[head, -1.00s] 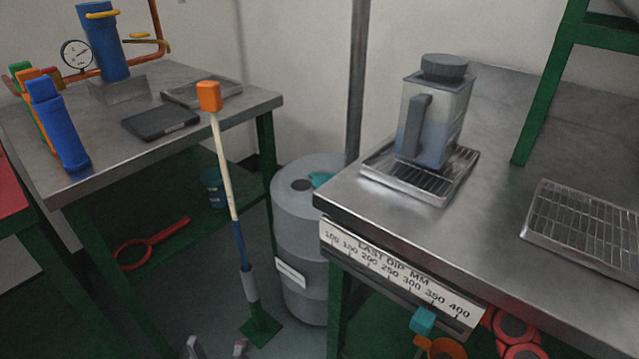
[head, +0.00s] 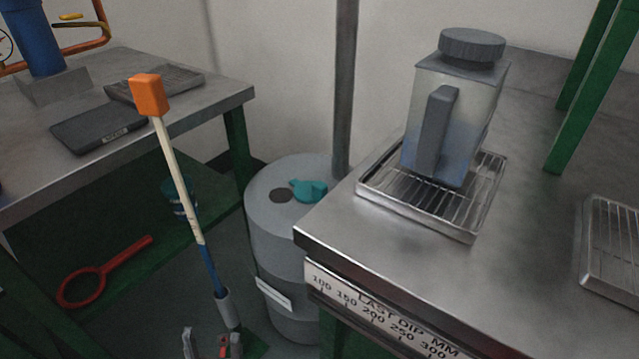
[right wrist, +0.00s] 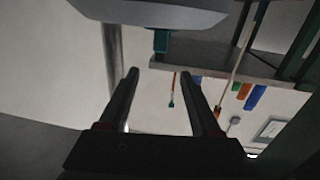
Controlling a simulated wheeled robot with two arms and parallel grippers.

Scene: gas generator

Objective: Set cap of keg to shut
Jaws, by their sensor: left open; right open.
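The keg (head: 262,225) is a grey drum standing on the floor between the two benches in the head view. Its teal cap (head: 308,190) lies on the top, beside a dark round opening (head: 282,196), and does not cover it. The right bench's corner hides part of the keg's right side. My right gripper (right wrist: 160,82) is open and empty in the right wrist view, which appears upside down.
A jug (head: 452,110) stands on a wire-topped tray (head: 470,232) on the right bench, near the keg. A dip stick with an orange head (head: 149,95) stands left of the keg. A pole (head: 345,90) rises behind. A red ring tool (head: 85,288) lies on the lower left shelf.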

